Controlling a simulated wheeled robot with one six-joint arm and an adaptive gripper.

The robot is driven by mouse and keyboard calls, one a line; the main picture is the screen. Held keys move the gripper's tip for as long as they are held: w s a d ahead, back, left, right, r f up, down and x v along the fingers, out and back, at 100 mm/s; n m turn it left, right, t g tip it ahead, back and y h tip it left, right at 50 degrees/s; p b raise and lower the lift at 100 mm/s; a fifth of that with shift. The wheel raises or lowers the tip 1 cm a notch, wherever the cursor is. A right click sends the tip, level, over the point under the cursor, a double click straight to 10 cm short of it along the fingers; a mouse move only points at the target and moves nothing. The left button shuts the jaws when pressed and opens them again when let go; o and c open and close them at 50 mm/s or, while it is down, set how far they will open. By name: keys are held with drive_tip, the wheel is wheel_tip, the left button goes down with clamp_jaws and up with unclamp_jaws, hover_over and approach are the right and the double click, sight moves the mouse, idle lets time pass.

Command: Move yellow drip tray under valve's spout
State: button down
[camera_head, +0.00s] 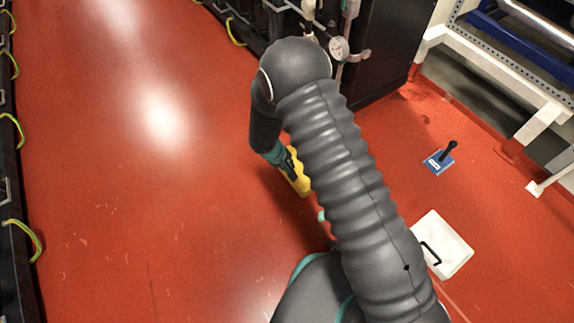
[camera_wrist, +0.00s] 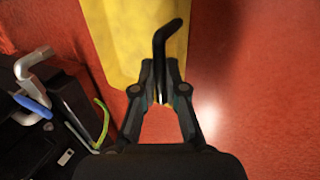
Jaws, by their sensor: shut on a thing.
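The yellow drip tray (camera_head: 300,180) shows partly in the head view, with my arm covering the rest of it. In the wrist view the yellow tray (camera_wrist: 125,35) fills the top middle, with a bent black handle (camera_wrist: 167,38). My gripper (camera_wrist: 163,98) is shut on this handle; in the head view my gripper (camera_head: 288,163) is beside the tray. I cannot tell whether the tray touches the floor. Pipework with a round gauge (camera_head: 338,48) stands at the top of the head view, partly behind my arm. A grey bent pipe (camera_wrist: 32,63) shows at the left of the wrist view; the spout is not clear.
A dark cabinet (camera_head: 385,45) stands right of the pipework. A white frame (camera_head: 490,65) stands at upper right. The red floor (camera_head: 130,190) at left is clear.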

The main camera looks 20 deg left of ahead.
drive_tip(key=shift+s+f+t+h+b, duration=0.1)
drive_tip(key=shift+f+t+h+b, duration=0.2)
drive_tip(key=shift+b, duration=1.4)
drive_tip(key=shift+f, duration=2.2)
drive_tip(key=shift+d, duration=0.1)
drive_tip(key=shift+w+d, duration=1.85)
drive_tip(key=shift+w, duration=0.3)
drive_tip(key=shift+w+d, duration=1.8)
drive_tip(key=shift+w, duration=0.35)
drive_tip(key=shift+w+d, duration=1.85)
drive_tip(key=shift+w, duration=0.3)
drive_tip(key=c, duration=1.2)
unclamp_jaws()
